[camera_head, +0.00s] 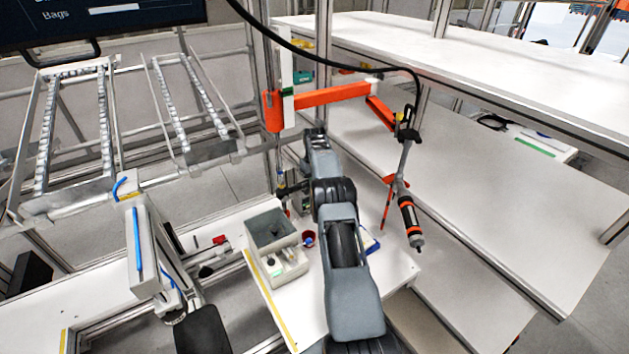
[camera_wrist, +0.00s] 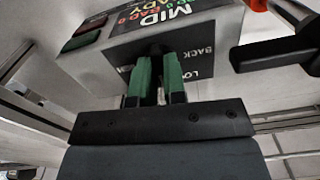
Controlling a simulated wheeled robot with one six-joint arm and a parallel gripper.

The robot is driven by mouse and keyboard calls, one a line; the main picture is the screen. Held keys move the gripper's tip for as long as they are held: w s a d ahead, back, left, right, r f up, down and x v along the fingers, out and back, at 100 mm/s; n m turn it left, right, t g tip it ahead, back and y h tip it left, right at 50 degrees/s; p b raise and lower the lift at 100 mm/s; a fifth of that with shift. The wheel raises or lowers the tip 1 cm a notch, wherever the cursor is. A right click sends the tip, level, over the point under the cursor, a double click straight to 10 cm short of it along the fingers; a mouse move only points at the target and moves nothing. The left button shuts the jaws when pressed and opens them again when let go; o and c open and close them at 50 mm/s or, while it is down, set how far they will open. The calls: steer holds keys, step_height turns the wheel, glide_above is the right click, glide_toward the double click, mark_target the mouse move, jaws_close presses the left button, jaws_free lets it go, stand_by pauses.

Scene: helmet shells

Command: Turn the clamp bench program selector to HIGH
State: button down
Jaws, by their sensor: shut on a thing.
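The program selector's box (camera_wrist: 195,45) is in the upper middle of the wrist view, with a dark display reading MID and READY. Its grey front carries the labels BACK and LO, the second one cut off. My gripper (camera_wrist: 158,62) has green fingers shut on the dark selector knob (camera_wrist: 156,48), which is mostly hidden between and behind them. The HIGH mark is not visible. In the head view my gripper (camera_head: 284,190) is at the far end of my arm beside the upright post, and the selector cannot be made out there.
In the wrist view a black bar (camera_wrist: 275,52) with an orange part lies right of the box. White shelves (camera_head: 500,200) fill the right.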

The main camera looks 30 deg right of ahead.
steer(key=m, duration=0.5)
steer(key=shift+m, duration=0.3)
steer(key=m, duration=0.4)
steer(key=shift+m, duration=0.7)
steer(key=c, duration=1.2)
jaws_free()
steer(key=shift+r, duration=3.75)
steer(key=shift+a, duration=0.1)
